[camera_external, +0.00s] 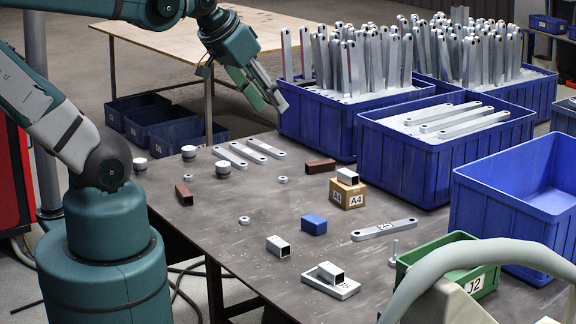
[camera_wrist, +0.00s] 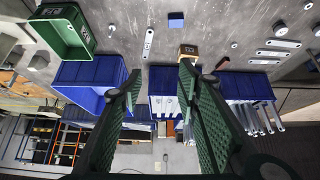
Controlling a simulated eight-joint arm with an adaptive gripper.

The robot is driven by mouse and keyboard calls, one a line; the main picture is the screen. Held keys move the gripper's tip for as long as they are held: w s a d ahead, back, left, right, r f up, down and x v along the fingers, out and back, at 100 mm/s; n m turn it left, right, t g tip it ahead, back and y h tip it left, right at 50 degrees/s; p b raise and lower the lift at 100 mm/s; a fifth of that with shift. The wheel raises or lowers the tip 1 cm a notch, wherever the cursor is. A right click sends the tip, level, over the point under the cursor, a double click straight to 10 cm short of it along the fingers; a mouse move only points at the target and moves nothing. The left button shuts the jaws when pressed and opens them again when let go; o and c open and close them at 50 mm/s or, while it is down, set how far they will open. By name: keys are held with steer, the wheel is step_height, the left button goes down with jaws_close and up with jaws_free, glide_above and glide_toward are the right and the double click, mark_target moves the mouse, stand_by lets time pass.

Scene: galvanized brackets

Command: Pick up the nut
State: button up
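Two small silver nuts lie flat on the dark table in the external view. One nut (camera_external: 244,220) is left of the blue block, and another nut (camera_external: 283,179) is nearer the flat bars. A small pale piece that looks like a nut (camera_wrist: 234,45) shows in the wrist view. My gripper (camera_external: 271,104) is raised near the table's far edge, beside the front-left blue bin and well away from both nuts. In the wrist view, its two green fingers (camera_wrist: 160,74) are spread apart with nothing between them.
Blue bins (camera_external: 400,160) with metal bars line the right and back. A green bin (camera_external: 425,253) stands at the front right. A box marked A4 (camera_external: 347,194), blue block (camera_external: 314,224), square tubes, flat bars (camera_external: 248,152) and round pieces are spread over the table, with bare gaps between.

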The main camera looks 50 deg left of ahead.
steer(key=shift+a, duration=0.1)
steer(key=n+g+b, duration=0.3)
steer(key=n+g, duration=0.4)
steer(key=n, duration=0.5)
glide_above(245, 224)
steer(key=shift+w+a+f, duration=0.1)
steer(key=shift+a+f, duration=0.05)
steer(key=shift+f, duration=7.1)
steer(key=shift+w+a+f, duration=0.1)
steer(key=shift+a+f, duration=0.05)
steer(key=shift+f, duration=7.05)
steer(key=shift+f+b, duration=0.35)
steer(key=shift+f, duration=0.9)
steer(key=shift+f, duration=0.1)
steer(key=shift+a+f+b, duration=0.15)
steer(key=shift+f+b, duration=0.9)
steer(key=shift+f, duration=1.45)
